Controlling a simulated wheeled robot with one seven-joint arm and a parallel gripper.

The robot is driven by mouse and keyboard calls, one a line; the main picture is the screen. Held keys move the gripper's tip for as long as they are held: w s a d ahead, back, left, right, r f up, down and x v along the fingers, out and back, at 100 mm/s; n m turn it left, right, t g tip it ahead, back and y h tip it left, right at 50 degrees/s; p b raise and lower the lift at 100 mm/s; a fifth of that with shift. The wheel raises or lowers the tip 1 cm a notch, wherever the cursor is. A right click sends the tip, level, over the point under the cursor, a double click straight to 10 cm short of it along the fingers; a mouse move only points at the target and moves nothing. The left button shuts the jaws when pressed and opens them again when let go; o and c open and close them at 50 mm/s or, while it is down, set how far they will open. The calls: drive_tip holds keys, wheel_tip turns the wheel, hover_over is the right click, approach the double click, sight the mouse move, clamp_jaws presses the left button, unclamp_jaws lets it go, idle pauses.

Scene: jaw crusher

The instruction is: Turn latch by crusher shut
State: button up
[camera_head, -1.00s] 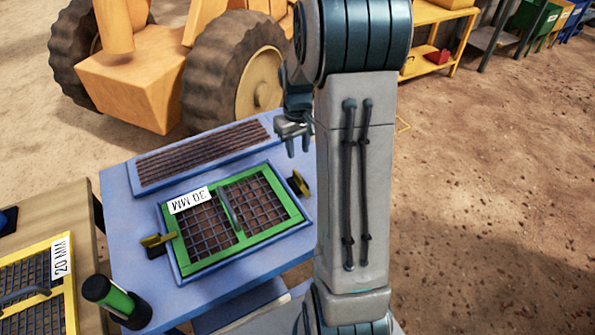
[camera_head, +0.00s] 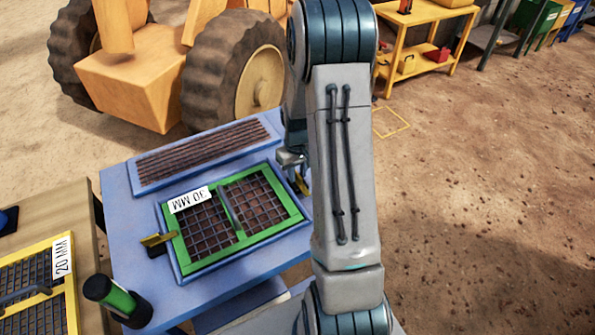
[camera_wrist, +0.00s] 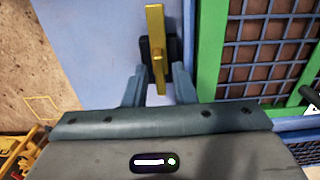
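The right yellow latch (camera_head: 302,186) sits on the blue table (camera_head: 125,196) beside the green 30 MM screen frame (camera_head: 292,222), partly hidden by my gripper (camera_head: 292,160) in the head view. In the wrist view, the latch (camera_wrist: 155,30) is a yellow bar on a black base, lying roughly parallel to the green frame edge (camera_wrist: 209,50) and apart from it. My gripper (camera_wrist: 158,85) is open, one finger on each side of the bar's near end, with gaps visible. A second yellow latch (camera_head: 157,239) at the left points toward the frame.
A green-and-black cylinder (camera_head: 117,301) and a yellow 20 MM screen (camera_head: 68,290) are at lower left. A large wheel (camera_head: 235,75) stands behind the table. Open dirt lies right.

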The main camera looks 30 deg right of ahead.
clamp_jaws()
drive_tip(key=shift+m, duration=0.3)
drive_tip(key=m+b, duration=0.2)
drive_tip(key=m, duration=0.6)
drive_tip(key=shift+b, duration=0.35)
drive_tip(key=m, duration=0.4)
drive_tip(key=shift+r+m, duration=0.1)
drive_tip(key=shift+m, duration=0.2)
drive_tip(key=m+p, duration=0.1)
drive_tip(key=m, duration=0.3)
drive_tip(key=shift+m+p, duration=0.3)
